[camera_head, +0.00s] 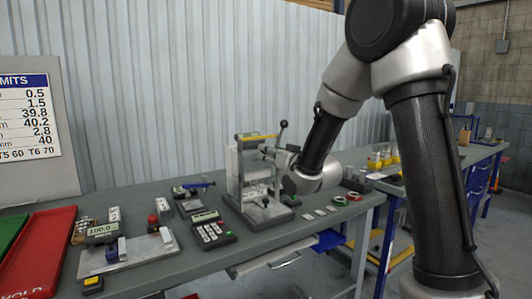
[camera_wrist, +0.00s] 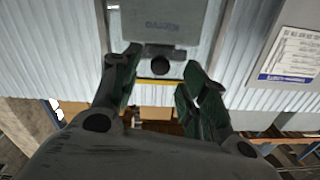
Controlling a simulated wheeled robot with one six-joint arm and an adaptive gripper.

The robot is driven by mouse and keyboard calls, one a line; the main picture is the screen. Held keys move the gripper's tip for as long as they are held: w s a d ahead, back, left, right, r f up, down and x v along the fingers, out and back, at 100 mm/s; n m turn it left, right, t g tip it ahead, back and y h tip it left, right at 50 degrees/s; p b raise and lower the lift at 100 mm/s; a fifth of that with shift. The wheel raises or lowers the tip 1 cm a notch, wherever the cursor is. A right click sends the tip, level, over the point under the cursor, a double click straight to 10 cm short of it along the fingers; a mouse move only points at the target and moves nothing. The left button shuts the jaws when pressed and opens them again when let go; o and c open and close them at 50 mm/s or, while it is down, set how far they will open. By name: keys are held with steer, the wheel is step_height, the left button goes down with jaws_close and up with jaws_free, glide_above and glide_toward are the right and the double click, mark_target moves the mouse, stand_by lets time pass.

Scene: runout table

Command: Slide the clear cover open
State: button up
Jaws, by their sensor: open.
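The test fixture (camera_head: 234,172), a pale upright frame with a yellow-striped top and a black-knobbed lever (camera_head: 283,124), stands on the bench. The clear cover is hard to make out; I cannot tell its edges or position. My gripper (camera_head: 289,184) is at the fixture's right side, partly hidden by my wrist. In the wrist view my gripper (camera_wrist: 161,72) is open, with dark green finger pads. A round black knob (camera_wrist: 161,68) shows between the fingers, below a grey block (camera_wrist: 162,22). I cannot tell whether the fingers touch the knob.
A keypad device (camera_head: 213,232), a grey plate with a gauge (camera_head: 128,250) and a red tray (camera_head: 40,253) lie left of the fixture. Small plates and tape rolls (camera_head: 338,201) lie right of it. A corrugated wall (camera_head: 170,90) stands behind the bench.

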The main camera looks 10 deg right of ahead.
steer(key=v, duration=0.3)
steer(key=s+d+f+g+h, duration=0.1)
steer(key=s+f+g, duration=0.15)
steer(key=f, duration=0.35)
steer(key=s+d+f+g+h, duration=0.1)
steer(key=d+f+g+h, duration=0.15)
steer(key=f, duration=0.35)
steer(key=s+d+f+g, duration=0.2)
steer(key=s+f+g, duration=0.15)
steer(key=s, duration=0.35)
steer(key=s+d+r+g+h, duration=0.1)
steer(key=s+r, duration=0.5)
steer(key=s, duration=0.7)
steer(key=s+d+r+m+g+h, duration=0.1)
steer(key=s+d+r+g, duration=0.2)
steer(key=s, duration=1.1)
steer(key=shift+s+d+r, duration=0.15)
steer(key=shift+d+r, duration=1.35)
steer(key=shift+d, duration=0.2)
